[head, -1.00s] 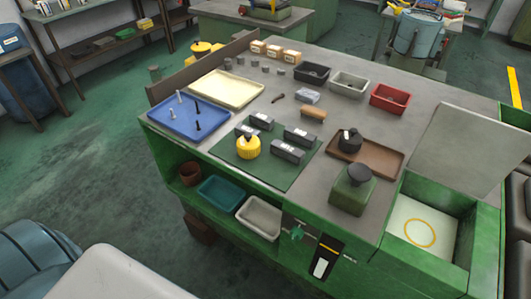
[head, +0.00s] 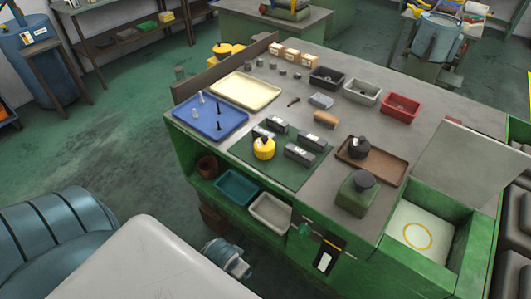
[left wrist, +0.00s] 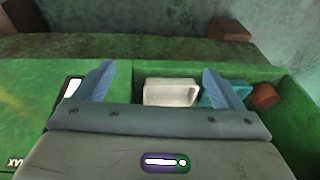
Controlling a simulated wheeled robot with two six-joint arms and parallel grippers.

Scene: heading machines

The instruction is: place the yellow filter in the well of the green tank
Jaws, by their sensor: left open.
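My left gripper (left wrist: 158,70) is open and empty in the left wrist view, in front of the bench's lower shelf. In the head view a grey-blue part (head: 228,258), apparently of my left arm, shows low before the bench. My right gripper is not in view.
A green canister (head: 356,193) with a dark cap and a brown tray (head: 393,172) with a dark-topped part stand between mat and tank. A blue tray (head: 182,112) with pegs is left of the mat. The shelf holds a white bin (left wrist: 172,92) and a teal bin.

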